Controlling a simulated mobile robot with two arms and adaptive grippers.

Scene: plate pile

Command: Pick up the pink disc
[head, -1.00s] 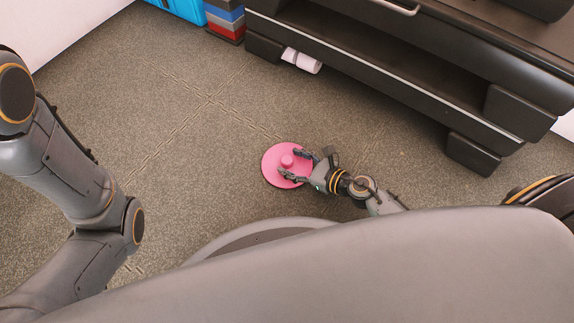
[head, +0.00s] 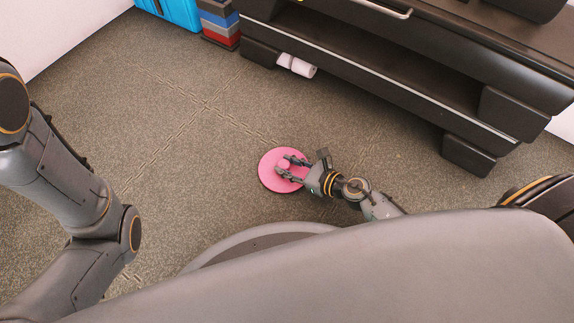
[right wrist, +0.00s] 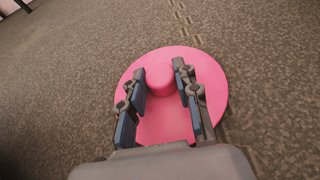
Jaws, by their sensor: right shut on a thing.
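The pink disc (head: 268,181) is a flat round plate with a short round knob in its middle, low over or on the floor in the head view; I cannot tell if it touches. My right gripper (head: 283,166) reaches it from the right and is shut on its knob. In the right wrist view the disc (right wrist: 213,98) lies ahead, with the knob (right wrist: 159,76) between the two fingers. My left arm shows at the left of the head view, but its gripper is out of view.
A black shelf unit (head: 390,75) stands at the top right, with a white roll (head: 297,66) at its lower edge. Stacked colored blocks (head: 219,25) and a blue case (head: 178,11) stand at the top. The speckled floor (head: 180,120) left of the disc is clear.

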